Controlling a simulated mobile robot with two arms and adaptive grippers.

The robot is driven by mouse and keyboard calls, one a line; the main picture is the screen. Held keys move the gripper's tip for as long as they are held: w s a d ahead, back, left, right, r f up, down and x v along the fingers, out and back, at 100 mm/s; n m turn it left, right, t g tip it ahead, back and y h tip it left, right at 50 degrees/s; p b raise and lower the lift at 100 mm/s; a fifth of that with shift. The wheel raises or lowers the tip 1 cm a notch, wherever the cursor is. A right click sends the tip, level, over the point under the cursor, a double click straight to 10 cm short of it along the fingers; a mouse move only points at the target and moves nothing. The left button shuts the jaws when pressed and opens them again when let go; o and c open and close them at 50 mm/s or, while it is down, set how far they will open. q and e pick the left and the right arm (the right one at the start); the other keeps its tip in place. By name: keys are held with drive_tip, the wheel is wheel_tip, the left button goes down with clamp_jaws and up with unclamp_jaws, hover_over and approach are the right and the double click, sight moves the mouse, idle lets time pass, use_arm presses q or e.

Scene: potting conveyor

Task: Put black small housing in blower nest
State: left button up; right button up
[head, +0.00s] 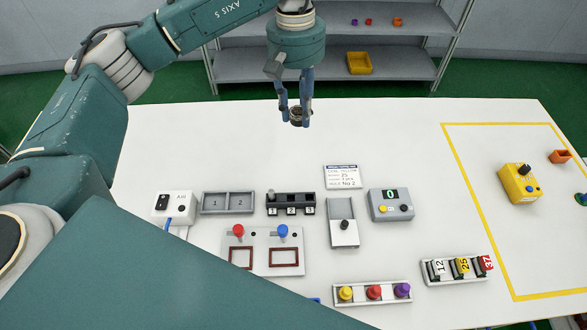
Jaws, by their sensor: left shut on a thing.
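My left gripper (296,121) hangs pointing down over the far middle part of the white table. It is shut on a small dark round piece (296,113), which looks like the black small housing; the fingers partly hide it. Its height above the table is hard to judge. A white box marked like "AIR" (160,203) with a blue hose stands at the left. I cannot tell for certain which fixture is the blower nest. My right gripper is not in view.
The white table (200,140) is clear around the gripper. Nearer stand a two-pocket grey tray (227,193), a black numbered rack (291,197), a grey button box (391,204), and a rack of coloured knobs (372,301). A yellow button box (520,183) stands right.

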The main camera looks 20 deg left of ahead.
use_arm(q)
drive_tip(key=p, duration=0.2)
hover_over(297, 171)
wheel_tip(297, 171, down, 7)
wheel_tip(297, 171, down, 6)
drive_tip(key=shift+f+p, duration=0.25)
drive_tip(key=shift+p, duration=0.6)
drive_tip(key=shift+f, duration=0.5)
wheel_tip(297, 171, down, 3)
drive_tip(key=shift+f+p, duration=0.2)
drive_tip(key=shift+p, duration=0.5)
drive_tip(key=shift+f, duration=0.2)
drive_tip(key=shift+f+b, duration=0.2)
drive_tip(key=shift+b, duration=0.2)
drive_tip(key=o, duration=0.9)
drive_tip(key=shift+w+r, duration=0.1)
drive_tip(key=shift+c, duration=0.2)
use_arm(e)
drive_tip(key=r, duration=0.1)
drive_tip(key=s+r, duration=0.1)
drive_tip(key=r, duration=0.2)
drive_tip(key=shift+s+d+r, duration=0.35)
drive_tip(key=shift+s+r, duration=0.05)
use_arm(q)
drive_tip(key=shift+r, duration=0.1)
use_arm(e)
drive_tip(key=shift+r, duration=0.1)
